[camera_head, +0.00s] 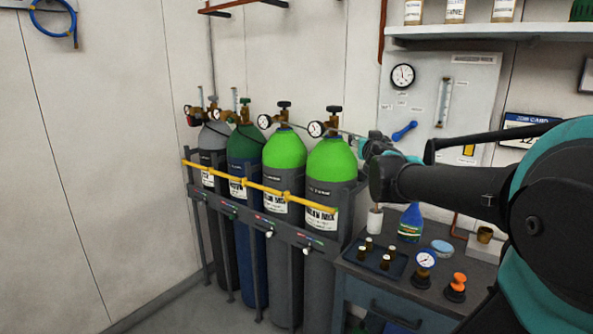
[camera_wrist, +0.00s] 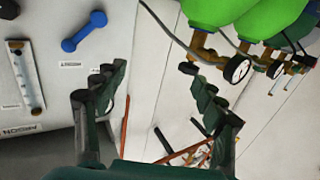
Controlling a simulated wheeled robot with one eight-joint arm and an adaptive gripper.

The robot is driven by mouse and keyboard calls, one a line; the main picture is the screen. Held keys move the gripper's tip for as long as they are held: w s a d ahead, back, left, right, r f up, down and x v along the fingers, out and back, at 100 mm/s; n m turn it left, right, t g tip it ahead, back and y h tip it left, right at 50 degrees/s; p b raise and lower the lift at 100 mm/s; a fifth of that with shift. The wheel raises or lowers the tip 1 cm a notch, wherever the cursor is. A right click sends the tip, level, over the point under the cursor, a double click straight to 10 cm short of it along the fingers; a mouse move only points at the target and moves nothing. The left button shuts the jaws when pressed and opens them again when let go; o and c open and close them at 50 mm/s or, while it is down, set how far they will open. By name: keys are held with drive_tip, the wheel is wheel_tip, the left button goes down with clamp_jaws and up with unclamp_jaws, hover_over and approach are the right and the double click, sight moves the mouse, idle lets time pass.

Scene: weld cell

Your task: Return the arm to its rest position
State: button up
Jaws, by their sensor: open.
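My arm reaches in from the right edge of the head view, over the workbench. My gripper (camera_head: 372,145) is at its end, beside the nearest bright green gas cylinder (camera_head: 331,160) and in front of the wall panel; it is small and partly hidden there. In the wrist view my gripper (camera_wrist: 160,95) shows two dark fingers spread wide apart with nothing between them. The wall and a red pipe show beyond the fingers. The cylinder tops with valves and a gauge (camera_wrist: 236,68) are at the upper right of the wrist view.
Several cylinders stand in a rack with a yellow bar (camera_head: 250,184). The workbench (camera_head: 405,292) holds a tray with small bottles (camera_head: 388,258), a blue bottle (camera_head: 411,224), a gauge (camera_head: 426,259) and an orange-topped item (camera_head: 457,284). A shelf (camera_head: 480,31) hangs above.

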drive_tip(key=s+d+f+m+g+h, duration=0.25)
drive_tip(key=s+d+f, duration=0.25)
drive_tip(key=f, duration=0.4)
drive_tip(key=s+f+g, duration=0.2)
drive_tip(key=s+f, duration=0.3)
drive_tip(key=f, duration=0.2)
drive_tip(key=s+a+f+n+g, duration=0.1)
drive_tip(key=s+f+g, duration=0.2)
drive_tip(key=s+f, duration=0.2)
drive_tip(key=s+a+f+g+y, duration=0.1)
drive_tip(key=s+f, duration=0.4)
drive_tip(key=f, duration=0.5)
drive_tip(key=shift+s+f+g, duration=0.15)
drive_tip(key=shift+f+g, duration=0.25)
drive_tip(key=shift+g, duration=0.45)
drive_tip(key=s+a+f+n+g+y, duration=0.2)
drive_tip(key=s+a+f+g+y, duration=0.1)
drive_tip(key=s+a+f, duration=0.3)
drive_tip(key=s+f, duration=0.2)
drive_tip(key=s, duration=0.2)
drive_tip(key=shift+n, duration=0.35)
drive_tip(key=shift+r, duration=0.1)
drive_tip(key=shift+c, duration=0.2)
